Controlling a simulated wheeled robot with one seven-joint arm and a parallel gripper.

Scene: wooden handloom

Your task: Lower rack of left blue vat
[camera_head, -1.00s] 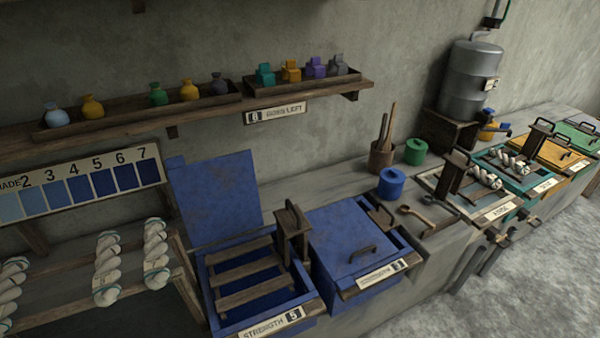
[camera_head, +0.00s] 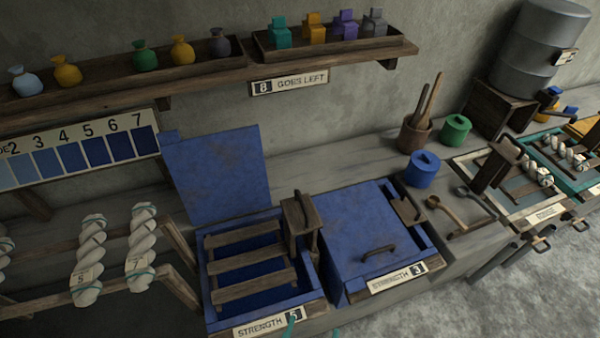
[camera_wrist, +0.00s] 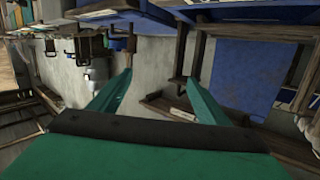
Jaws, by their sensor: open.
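The left blue vat (camera_head: 212,310) stands open, with its blue lid (camera_head: 220,175) tilted up behind it. Its front plate reads "STRENGTH 5". The wooden slatted rack (camera_head: 245,258) lies across the vat's opening, near rim height; its exact depth is hard to tell. A wooden upright with a handle (camera_head: 301,213) stands at the vat's right side. My gripper's teal fingertips (camera_head: 312,325) just show at the bottom edge, in front of the vat. In the wrist view my gripper (camera_wrist: 157,84) is open, with nothing between its fingers.
A closed blue vat (camera_head: 360,240) marked "STRENGTH 3" stands close on the right. White yarn skeins (camera_head: 88,262) hang on a wooden stand to the left. A shelf (camera_head: 200,85) with bottles and blocks runs above. Ladles (camera_head: 450,212) lie on the counter at right.

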